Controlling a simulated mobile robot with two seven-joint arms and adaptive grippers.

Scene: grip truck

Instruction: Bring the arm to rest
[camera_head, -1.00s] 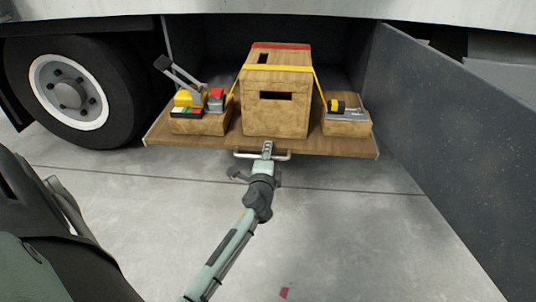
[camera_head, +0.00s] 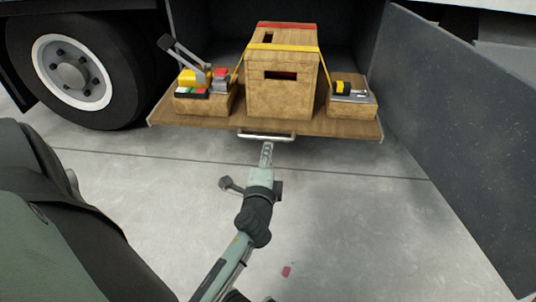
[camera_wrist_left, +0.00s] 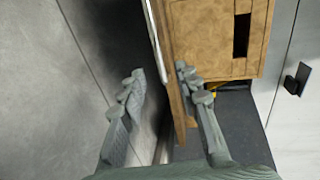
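My left gripper (camera_head: 267,148) is in the middle of the head view, just in front of the metal handle (camera_head: 266,137) on the front edge of a wooden sliding board (camera_head: 300,125). A small gap shows between its fingertips and the handle. In the left wrist view the fingers (camera_wrist_left: 160,72) are apart with nothing clasped; the edge of the board (camera_wrist_left: 172,85) shows behind the gap. My right gripper is not in view.
The board carries a strapped wooden box (camera_head: 292,97) and two small wooden trays with tools, left (camera_head: 205,103) and right (camera_head: 352,108). A truck wheel (camera_head: 75,75) stands at left, a dark panel (camera_head: 450,120) at right.

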